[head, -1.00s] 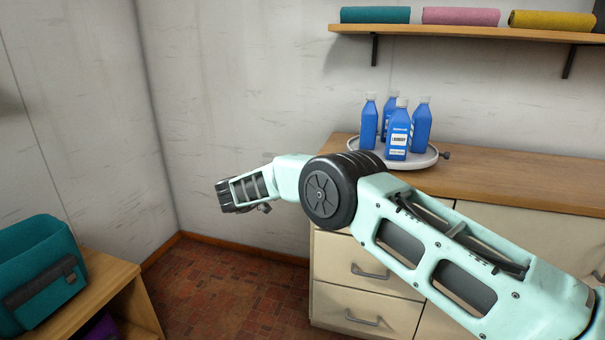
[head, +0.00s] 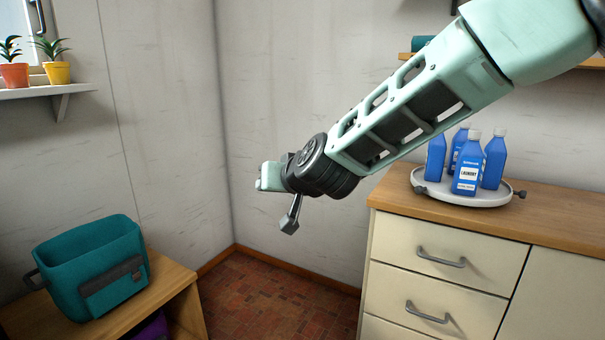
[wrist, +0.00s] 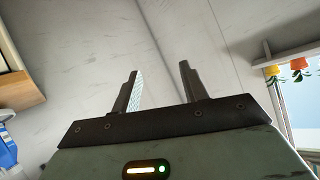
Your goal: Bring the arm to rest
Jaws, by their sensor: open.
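My arm reaches in from the upper right of the head view and slopes down to the left, in the air in front of the wall corner. Its far end hangs left of the drawer cabinet (head: 440,262) and above the floor; the fingers cannot be made out there. In the wrist view my gripper (wrist: 158,70) has its two fingers apart, with only bare wall between and beyond them. It holds nothing and touches nothing that I can see.
Several blue laundry bottles (head: 467,168) stand on a round tray (head: 462,197) on the cabinet, under the arm. A teal bin (head: 95,265) sits on a low wooden bench (head: 180,290) at left. Potted plants (head: 57,72) stand on a wall shelf (head: 70,90). The middle floor (head: 270,300) is clear.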

